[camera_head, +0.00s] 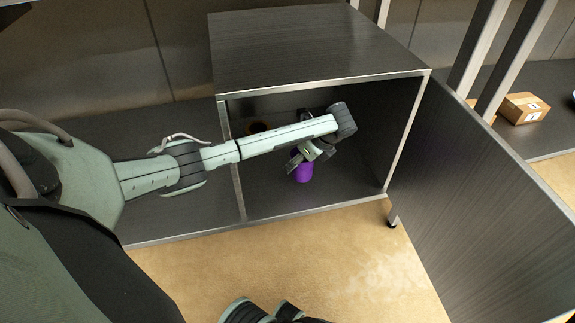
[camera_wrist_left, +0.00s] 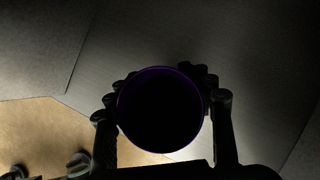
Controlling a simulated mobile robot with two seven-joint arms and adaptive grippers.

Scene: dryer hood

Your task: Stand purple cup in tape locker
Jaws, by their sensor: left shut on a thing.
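The purple cup (camera_head: 304,172) is inside the open dark locker (camera_head: 312,40), above or on its floor; I cannot tell if it touches. It looks upright. My left gripper (camera_head: 311,152) reaches in through the open front and is shut on the cup, hiding its upper part. In the left wrist view the cup (camera_wrist_left: 160,112) shows as a dark round mouth with a purple rim between the fingers of the gripper (camera_wrist_left: 163,84).
The locker door (camera_head: 480,210) stands open to the right. A small cardboard box (camera_head: 524,107) lies on a shelf at the far right. The locker's side walls and top edge are close around my arm. Its floor right of the cup is bare.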

